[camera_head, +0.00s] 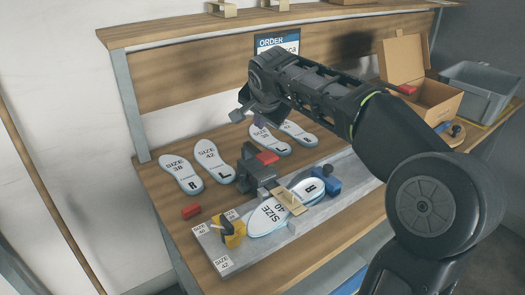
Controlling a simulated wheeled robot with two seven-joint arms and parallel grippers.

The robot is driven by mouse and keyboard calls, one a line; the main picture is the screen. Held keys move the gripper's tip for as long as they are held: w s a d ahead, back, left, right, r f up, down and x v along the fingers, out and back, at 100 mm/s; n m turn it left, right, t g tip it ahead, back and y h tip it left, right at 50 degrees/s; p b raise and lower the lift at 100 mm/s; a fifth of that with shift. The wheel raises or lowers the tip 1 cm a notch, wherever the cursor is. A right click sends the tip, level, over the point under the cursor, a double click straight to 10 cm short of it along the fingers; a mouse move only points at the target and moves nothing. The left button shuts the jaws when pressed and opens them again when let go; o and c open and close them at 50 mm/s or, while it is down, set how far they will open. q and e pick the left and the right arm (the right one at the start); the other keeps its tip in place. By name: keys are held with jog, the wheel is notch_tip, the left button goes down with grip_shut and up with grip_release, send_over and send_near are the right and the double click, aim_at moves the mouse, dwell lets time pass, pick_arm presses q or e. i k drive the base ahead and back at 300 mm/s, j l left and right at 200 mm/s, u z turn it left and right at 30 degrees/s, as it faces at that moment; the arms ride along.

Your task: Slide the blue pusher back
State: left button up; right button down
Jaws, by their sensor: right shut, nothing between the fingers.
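The blue pusher (330,187) is a small blue block at the right end of the grey fixture plate (345,172). My right gripper (250,118) is shut and empty, raised in front of the back board. It is up and to the left of the pusher, well apart from it. My left gripper is not in view.
A dark block with a red top (262,168) and a beige plate (291,200) stand at the insole. A yellow block (233,232) is at the plate's left end. More insoles (181,174) lie behind. A cardboard box (432,97) and grey bin (480,88) stand right.

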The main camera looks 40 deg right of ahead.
aim_at(333, 186)
jog(key=k+j, duration=0.8)
jog(key=j, duration=0.1)
